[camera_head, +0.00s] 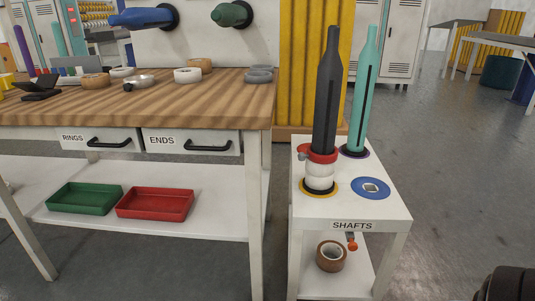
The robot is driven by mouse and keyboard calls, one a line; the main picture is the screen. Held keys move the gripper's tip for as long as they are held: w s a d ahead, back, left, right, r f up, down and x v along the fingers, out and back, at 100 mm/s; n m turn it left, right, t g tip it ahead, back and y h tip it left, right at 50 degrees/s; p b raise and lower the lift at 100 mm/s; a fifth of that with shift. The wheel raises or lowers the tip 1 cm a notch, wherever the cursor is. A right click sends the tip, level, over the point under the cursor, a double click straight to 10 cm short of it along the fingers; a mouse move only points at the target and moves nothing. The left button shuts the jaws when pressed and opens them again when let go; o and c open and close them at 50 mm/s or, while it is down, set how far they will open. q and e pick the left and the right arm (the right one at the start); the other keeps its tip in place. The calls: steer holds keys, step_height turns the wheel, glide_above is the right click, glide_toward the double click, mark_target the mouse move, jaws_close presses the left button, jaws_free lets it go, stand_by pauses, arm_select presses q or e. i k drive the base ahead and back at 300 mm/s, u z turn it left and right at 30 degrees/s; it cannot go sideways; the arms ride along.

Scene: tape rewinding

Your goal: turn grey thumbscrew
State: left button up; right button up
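I cannot make out a grey thumbscrew for certain. A dark grey bottle-shaped shaft (327,95) stands upright on the small white stand. Around its foot is a red collar (323,156) with a small reddish knob (303,150) on its left side. White rings (319,177) sit below the collar, above a yellow-rimmed base (304,187). A small knob with a red tip (352,245) hangs under the stand's top edge, below the SHAFTS label.
A teal shaft (364,80) stands behind right, and a blue disc (370,188) lies in front of it. A tape roll (331,256) is on the lower shelf. The wooden workbench (180,103) on the left holds several rings. Open floor (450,190) lies right.

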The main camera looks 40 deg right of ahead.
mark_target(302, 156)
steer(key=i, duration=1.6)
steer(key=z, duration=3.3)
